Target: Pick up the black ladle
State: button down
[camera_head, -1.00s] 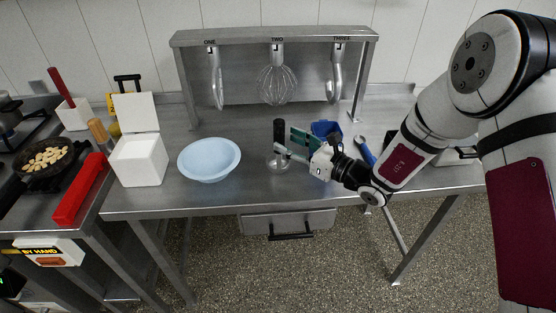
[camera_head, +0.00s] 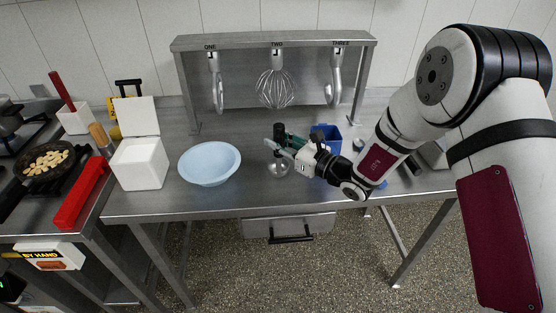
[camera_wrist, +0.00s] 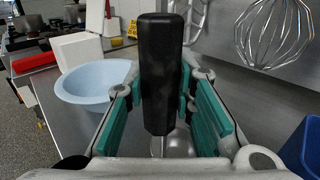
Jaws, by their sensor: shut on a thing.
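The black ladle stands upright on the metal table (camera_head: 250,187), with its black handle (camera_head: 279,127) at the top and its shiny metal end (camera_head: 278,168) below. In the wrist view its black handle (camera_wrist: 161,75) stands in the middle, between the green finger pads, with some metal showing beneath. My gripper (camera_head: 281,144) reaches in from the right and is shut on the handle. It also shows in the wrist view (camera_wrist: 163,98). The fingers partly hide the lower handle in the head view.
A pale blue bowl (camera_head: 209,163) stands to the left, then a white box (camera_head: 139,165) with its lid raised. A blue container (camera_head: 327,139) stands behind my gripper. A whisk (camera_head: 275,90) and two hooks hang from the rack (camera_head: 274,41) behind.

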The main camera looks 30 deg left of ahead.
aim_at(278, 129)
jog(key=shift+r, duration=0.15)
jog(key=shift+r, duration=0.55)
notch_tip(278, 129, up, 2)
jog(key=shift+r, duration=0.15)
jog(key=s+d+r, duration=0.1)
jog(key=s+d, duration=0.9)
jog(key=s, duration=0.2)
jog(key=shift+s+r, duration=0.2)
jog(key=c, duration=2.3)
grip_release()
jog(key=shift+d, duration=0.1)
grip_shut()
